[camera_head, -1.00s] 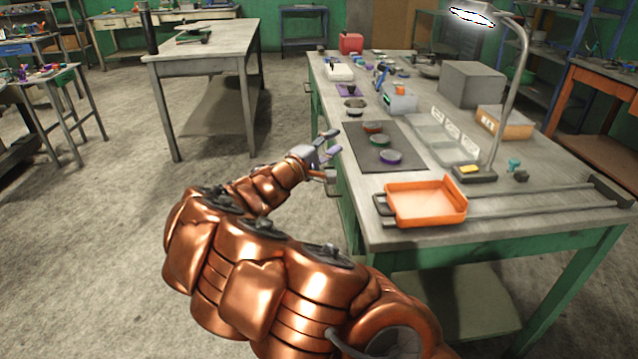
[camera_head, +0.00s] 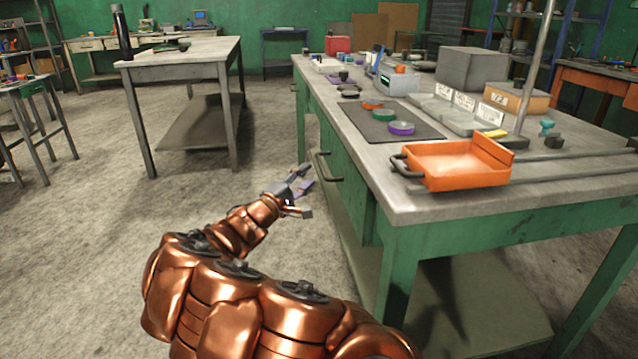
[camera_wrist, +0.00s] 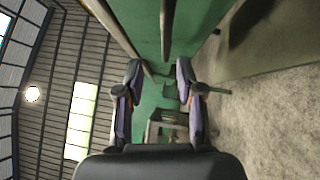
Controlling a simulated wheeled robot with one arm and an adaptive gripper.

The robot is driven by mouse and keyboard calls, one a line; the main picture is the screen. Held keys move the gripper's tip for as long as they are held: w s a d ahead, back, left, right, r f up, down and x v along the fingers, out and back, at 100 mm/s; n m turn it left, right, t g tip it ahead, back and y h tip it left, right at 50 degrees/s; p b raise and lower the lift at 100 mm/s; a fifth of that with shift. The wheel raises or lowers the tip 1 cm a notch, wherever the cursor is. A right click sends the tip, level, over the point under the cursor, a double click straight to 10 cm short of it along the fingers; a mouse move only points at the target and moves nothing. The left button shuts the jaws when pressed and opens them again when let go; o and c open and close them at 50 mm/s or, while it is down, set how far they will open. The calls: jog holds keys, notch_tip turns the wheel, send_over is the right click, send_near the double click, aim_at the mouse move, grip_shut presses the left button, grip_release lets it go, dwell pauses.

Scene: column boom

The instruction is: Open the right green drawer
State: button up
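The near green drawer front (camera_head: 346,190) is in the side of the workbench, under its top, and looks closed. Its dark bar handle (camera_head: 323,167) stands out from the green face. My gripper (camera_head: 301,186) is just left of and slightly below the handle in the head view, with its fingers apart and nothing seen between them. In the wrist view my gripper (camera_wrist: 158,92) also shows open, its two fingers on either side of the green bench side. I cannot tell whether a finger touches the handle, and I cannot clearly make out the handle in the wrist view.
The workbench top (camera_head: 395,185) overhangs the drawers. An orange tray (camera_head: 455,166) sits near its close corner, beside a dark mat (camera_head: 385,122) with rolls of tape. A lower shelf (camera_head: 480,318) is under the bench. The floor (camera_head: 90,240) to the left is clear.

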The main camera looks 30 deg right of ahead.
aim_at(321, 164)
jog(key=shift+f+b+x, duration=0.2)
jog(key=shift+b+x, duration=0.35)
jog(key=shift+x, duration=1.35)
jog(key=shift+f+b+x, duration=0.2)
jog(key=shift+b+x, duration=0.3)
jog(key=shift+x, duration=1.45)
jog(key=shift+c, duration=0.4)
grip_shut()
